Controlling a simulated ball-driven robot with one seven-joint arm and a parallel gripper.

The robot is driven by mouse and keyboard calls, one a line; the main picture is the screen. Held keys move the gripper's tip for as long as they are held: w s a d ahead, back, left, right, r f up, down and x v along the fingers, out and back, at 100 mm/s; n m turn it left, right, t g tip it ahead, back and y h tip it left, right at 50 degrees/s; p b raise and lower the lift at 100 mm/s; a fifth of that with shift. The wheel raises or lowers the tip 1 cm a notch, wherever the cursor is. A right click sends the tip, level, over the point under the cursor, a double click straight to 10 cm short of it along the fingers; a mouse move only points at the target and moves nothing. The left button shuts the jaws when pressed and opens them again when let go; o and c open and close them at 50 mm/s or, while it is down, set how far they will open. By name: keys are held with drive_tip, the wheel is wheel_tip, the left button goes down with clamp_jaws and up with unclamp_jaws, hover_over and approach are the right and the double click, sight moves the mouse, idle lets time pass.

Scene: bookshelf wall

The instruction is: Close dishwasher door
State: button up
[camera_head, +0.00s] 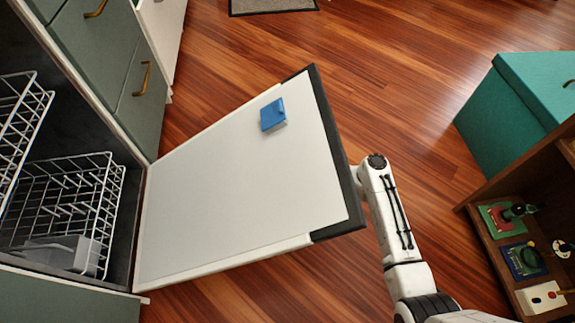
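The dishwasher door (235,185) is open. Its white inner panel extends right from the dishwasher opening, with a dark strip (338,150) along its outer edge. A blue and grey block (273,115), perhaps the detergent dispenser, is on the panel. The dishwasher (128,165) stands at the left, with its dark interior showing. My white arm comes up from the lower right, and its upper end is just right of the door's dark outer edge. My gripper's fingers do not show; they may be hidden behind the door's edge. I cannot tell whether the arm touches the door.
Wire racks (65,200) are inside the dishwasher. Green drawers (125,65) stand beyond it. A teal box (520,110) and a brown shelf with small items (485,225) are at the right. Wooden floor (400,70) is clear between, with a mat (272,5) at the back.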

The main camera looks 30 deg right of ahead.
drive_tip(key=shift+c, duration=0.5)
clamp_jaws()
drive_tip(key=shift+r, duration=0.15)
